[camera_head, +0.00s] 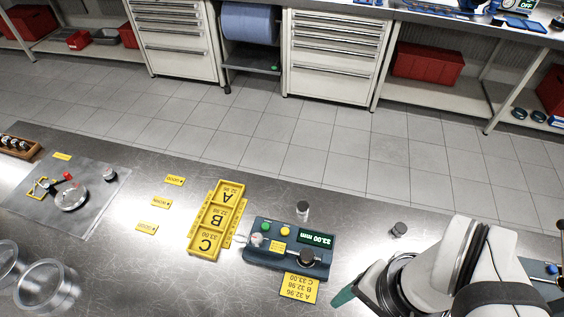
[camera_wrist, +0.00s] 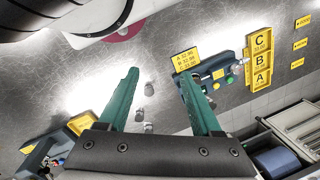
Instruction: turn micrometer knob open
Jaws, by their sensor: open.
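The micrometer (camera_head: 262,259) is a dark blue box on the metal bench in the head view. It has a black knob (camera_head: 306,258), green and yellow buttons, and a lit display (camera_head: 316,238) reading 33.00 mm. In the wrist view the micrometer (camera_wrist: 228,76) is partly behind my right-hand finger, and its knob cannot be made out clearly. My gripper (camera_wrist: 158,72) is open, with two green fingers apart and nothing between them. In the head view one green fingertip shows to the right of the micrometer, apart from it; the other is hidden.
A yellow A-B-C tray (camera_head: 206,247) stands left of the micrometer. A yellow size card (camera_head: 299,286) lies in front of it. Small metal cylinders stand behind it (camera_head: 302,208) and to its right (camera_head: 398,229).

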